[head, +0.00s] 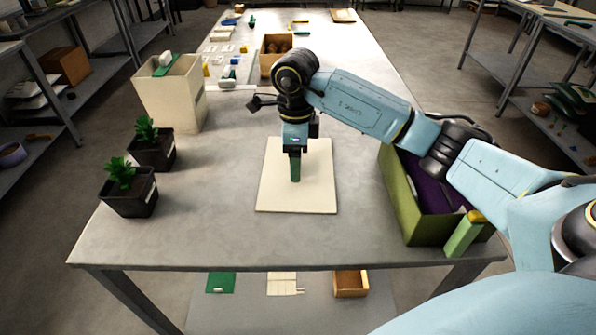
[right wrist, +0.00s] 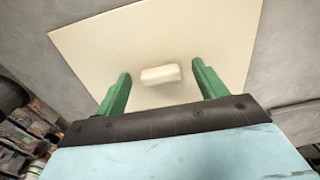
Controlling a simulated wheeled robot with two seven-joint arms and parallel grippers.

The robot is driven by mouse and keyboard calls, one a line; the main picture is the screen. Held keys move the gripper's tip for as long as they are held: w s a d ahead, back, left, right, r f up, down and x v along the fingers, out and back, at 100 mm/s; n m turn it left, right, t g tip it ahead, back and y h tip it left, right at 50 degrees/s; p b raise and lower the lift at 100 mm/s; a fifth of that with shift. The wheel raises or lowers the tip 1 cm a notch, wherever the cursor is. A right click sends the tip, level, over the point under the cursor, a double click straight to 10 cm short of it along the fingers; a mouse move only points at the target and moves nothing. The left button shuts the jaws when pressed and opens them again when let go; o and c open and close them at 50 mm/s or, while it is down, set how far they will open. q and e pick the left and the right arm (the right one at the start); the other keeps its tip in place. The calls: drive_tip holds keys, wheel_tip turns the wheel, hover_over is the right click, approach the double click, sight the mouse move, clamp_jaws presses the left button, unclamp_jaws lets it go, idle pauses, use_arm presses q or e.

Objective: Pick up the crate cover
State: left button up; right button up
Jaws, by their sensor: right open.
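The crate cover (head: 318,190) is a flat cream board lying on the table in front of me. In the right wrist view the cover (right wrist: 215,30) has a small raised cream handle (right wrist: 160,75) at its middle. My right gripper (head: 295,170) points down over the cover. In the right wrist view the gripper (right wrist: 161,72) is open, its green fingers on either side of the handle with gaps between. The height of the fingertips over the board is hard to tell. In the head view my arm hides the handle. My left gripper is not in view.
An olive-green crate (head: 400,205) with dark purple contents stands right, beneath my arm; a green, yellow-topped piece (head: 463,235) is by its front. A cream bin (head: 172,98) and two potted plants (head: 130,195) (head: 152,150) stand left. The table front (head: 250,240) is clear.

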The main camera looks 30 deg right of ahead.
drive_tip(key=shift+f, duration=0.2)
drive_tip(key=c, duration=1.1)
